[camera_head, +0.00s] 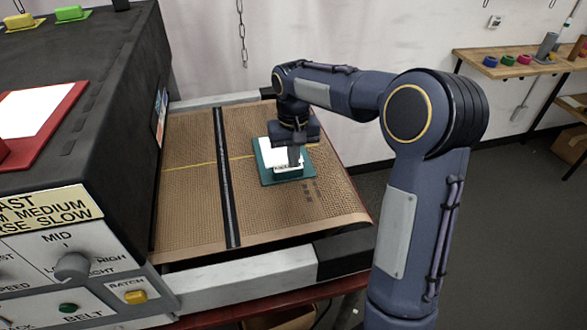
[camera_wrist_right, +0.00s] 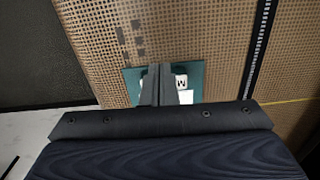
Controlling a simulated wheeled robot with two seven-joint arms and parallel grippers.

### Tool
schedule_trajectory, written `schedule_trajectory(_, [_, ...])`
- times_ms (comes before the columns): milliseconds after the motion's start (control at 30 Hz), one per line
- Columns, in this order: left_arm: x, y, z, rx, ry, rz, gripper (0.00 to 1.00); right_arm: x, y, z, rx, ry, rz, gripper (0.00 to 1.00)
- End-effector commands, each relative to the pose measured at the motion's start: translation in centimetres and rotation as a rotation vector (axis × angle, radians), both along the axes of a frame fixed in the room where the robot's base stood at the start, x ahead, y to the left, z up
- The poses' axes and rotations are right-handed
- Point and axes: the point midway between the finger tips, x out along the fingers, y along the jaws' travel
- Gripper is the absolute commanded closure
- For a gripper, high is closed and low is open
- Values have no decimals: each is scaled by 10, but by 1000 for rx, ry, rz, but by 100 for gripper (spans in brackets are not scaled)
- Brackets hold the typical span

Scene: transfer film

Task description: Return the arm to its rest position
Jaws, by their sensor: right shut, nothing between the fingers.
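My right arm comes in from the right in the head view, and its gripper (camera_head: 294,156) points down over the conveyor belt. Its fingers are together with nothing between them, as the right wrist view also shows (camera_wrist_right: 158,84). Beneath it a teal board (camera_head: 267,178) with a white sheet (camera_head: 272,146) lies flat on the brown mesh belt (camera_head: 190,205). The teal board also shows in the right wrist view (camera_wrist_right: 131,84), partly hidden by the fingers. Whether the fingertips touch the sheet I cannot tell. My left gripper is not in view.
A large black dryer (camera_head: 100,110) with a control panel (camera_head: 75,265) stands at the left. A red board with a white sheet (camera_head: 35,110) lies on its top. The belt's metal frame (camera_head: 240,278) borders its near edge. A wooden shelf (camera_head: 520,68) holds small items at the back right.

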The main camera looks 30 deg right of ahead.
Motion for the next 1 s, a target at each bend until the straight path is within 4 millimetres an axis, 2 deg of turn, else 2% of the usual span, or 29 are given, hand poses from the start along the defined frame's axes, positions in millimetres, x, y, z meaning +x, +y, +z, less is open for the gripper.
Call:
schedule_trajectory(267, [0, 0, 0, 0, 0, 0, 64, -2, 0, 8, 3, -3, 0, 100])
schedule_trajectory(367, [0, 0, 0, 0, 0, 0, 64, -14, -1, 16, 26, -25, 4, 100])
schedule_trajectory(467, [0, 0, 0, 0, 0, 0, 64, -43, 0, 31, 75, -73, 15, 100])
schedule_trajectory(600, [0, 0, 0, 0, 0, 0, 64, -104, 10, 50, 164, -181, 45, 100])
schedule_trajectory(700, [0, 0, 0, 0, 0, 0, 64, -150, 23, 54, 217, -265, 67, 100])
schedule_trajectory(800, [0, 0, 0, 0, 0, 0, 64, -192, 37, 50, 255, -347, 87, 100])
schedule_trajectory(900, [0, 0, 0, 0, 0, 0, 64, -225, 52, 40, 280, -418, 102, 100])
schedule_trajectory(1000, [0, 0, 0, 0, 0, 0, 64, -248, 64, 29, 292, -472, 112, 100])
